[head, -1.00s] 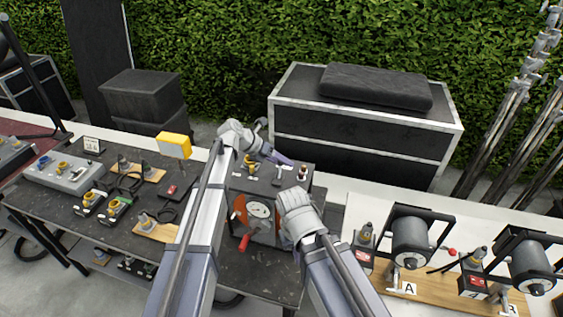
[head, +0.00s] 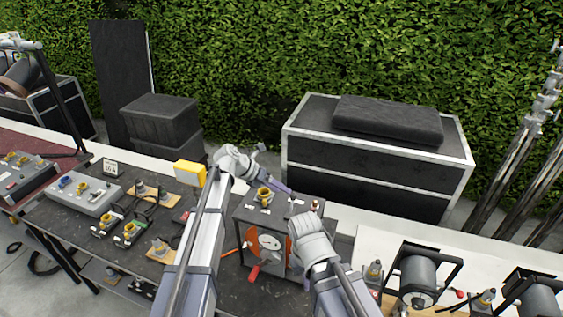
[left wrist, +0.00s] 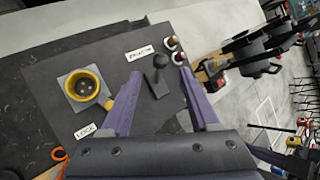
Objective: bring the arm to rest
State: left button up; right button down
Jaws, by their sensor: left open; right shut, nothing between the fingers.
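My left gripper (head: 283,187) hangs over the top of a dark box (head: 245,213) on the table. In the left wrist view, the two purple fingers of my left gripper (left wrist: 158,88) are spread apart with nothing held. A black lever (left wrist: 160,62) on the box top shows between and beyond them; I cannot tell whether they touch it. A yellow-ringed socket (left wrist: 84,88) lies left of the fingers. My right gripper (head: 313,240) is at the right front of the box, lower than the left; its fingertips are hidden by its own wrist. It holds nothing visible.
The dark table (head: 64,216) at left carries connectors, cables and a yellow block (head: 190,173). Cable reels (head: 418,277) stand at right. A large case (head: 376,175) stands behind, before a hedge.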

pick_arm(q)
jog(key=shift+s, duration=0.1)
jog(key=s+a+m, duration=0.1)
jog(key=s+m, duration=0.1)
jog(key=s+a+f+m+y, duration=0.1)
jog(key=s+m, duration=0.1)
jog(key=m, duration=0.1)
jog(key=s+f+m+y, duration=0.1)
jog(key=s+m, duration=0.1)
jog(key=shift+s+a+f, duration=0.25)
jog(key=shift+s+a, duration=0.05)
jog(key=shift+a, duration=0.1)
jog(key=s+a+f+m+g+y, duration=0.1)
jog(key=s+a+f+m+y, duration=0.3)
jog(key=s+m, duration=0.6)
jog(key=s+a+m+g+y, duration=0.1)
jog(key=s+a+m+y, duration=0.1)
jog(key=s+a+m, duration=0.8)
jog(key=s+d+f+m+b, duration=0.1)
jog(key=d+f+m+b, duration=0.2)
jog(key=d+f+b, duration=0.4)
jog(key=s+d+f+m+y+b, duration=0.1)
jog(key=d+f+b, duration=0.6)
jog(key=f+b, duration=0.7)
jog(key=shift+s+f+m+g+y+b, duration=0.3)
jog(key=shift+s+m+g+b, duration=0.15)
jog(key=shift+s+m, duration=0.5)
jog(key=shift+w, duration=0.15)
